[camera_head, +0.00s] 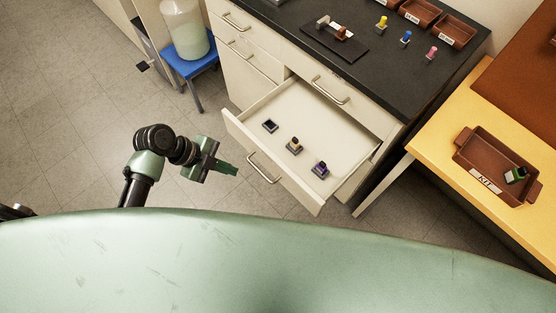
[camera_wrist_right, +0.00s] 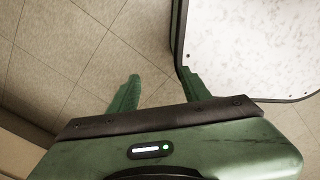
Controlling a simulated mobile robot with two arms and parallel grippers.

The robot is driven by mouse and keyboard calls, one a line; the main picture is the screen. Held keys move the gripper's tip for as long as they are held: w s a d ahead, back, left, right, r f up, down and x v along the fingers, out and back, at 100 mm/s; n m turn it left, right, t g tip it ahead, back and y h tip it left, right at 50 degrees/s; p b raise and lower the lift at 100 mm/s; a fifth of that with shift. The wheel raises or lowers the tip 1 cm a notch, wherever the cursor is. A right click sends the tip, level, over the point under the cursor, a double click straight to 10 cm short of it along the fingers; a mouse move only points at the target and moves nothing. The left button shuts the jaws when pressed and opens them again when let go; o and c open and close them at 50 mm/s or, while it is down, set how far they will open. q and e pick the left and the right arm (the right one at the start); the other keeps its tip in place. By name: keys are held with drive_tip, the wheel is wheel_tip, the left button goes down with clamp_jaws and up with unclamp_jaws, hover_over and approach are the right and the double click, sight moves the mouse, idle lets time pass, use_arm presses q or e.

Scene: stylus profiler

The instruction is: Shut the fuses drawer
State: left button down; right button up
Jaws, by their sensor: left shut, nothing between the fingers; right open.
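The fuses drawer (camera_head: 330,125) stands pulled out of the cream cabinet under the black bench top. Its front panel with a metal handle (camera_head: 262,170) faces me. Inside lie a dark small block (camera_head: 270,125), a block with a tan top (camera_head: 294,146) and a block with a purple top (camera_head: 320,169). My left gripper (camera_head: 232,170) is shut and empty, to the left of the drawer front and apart from the handle. My right gripper (camera_wrist_right: 158,90) shows in the right wrist view with its green fingers apart, nothing between them but floor beyond. It is hidden in the head view.
A yellow table (camera_head: 440,150) with a brown kit tray (camera_head: 463,158) stands right of the drawer. A blue stool (camera_head: 190,66) bearing a large jar (camera_head: 184,30) is at the back left. Other cabinet drawers (camera_head: 250,62) look closed. Open tiled floor (camera_head: 60,110) lies to the left.

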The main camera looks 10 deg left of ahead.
use_arm(q)
wheel_tip(320, 180, up, 4)
drive_tip(key=d+m, duration=0.2)
drive_tip(key=p, duration=0.2)
approach(277, 171)
drive_tip(key=f, duration=0.1)
drive_tip(key=d+f, duration=0.1)
drive_tip(key=f, duration=0.1)
drive_tip(key=shift+s+d+f+h, duration=0.15)
drive_tip(key=shift+d+f+h, duration=0.15)
drive_tip(key=shift+w+d+f, duration=0.1)
drive_tip(key=shift+w+d, duration=0.25)
drive_tip(key=shift+w, duration=0.15)
use_arm(e)
drive_tip(key=shift+a+r, duration=0.15)
drive_tip(key=shift+r, duration=1.1)
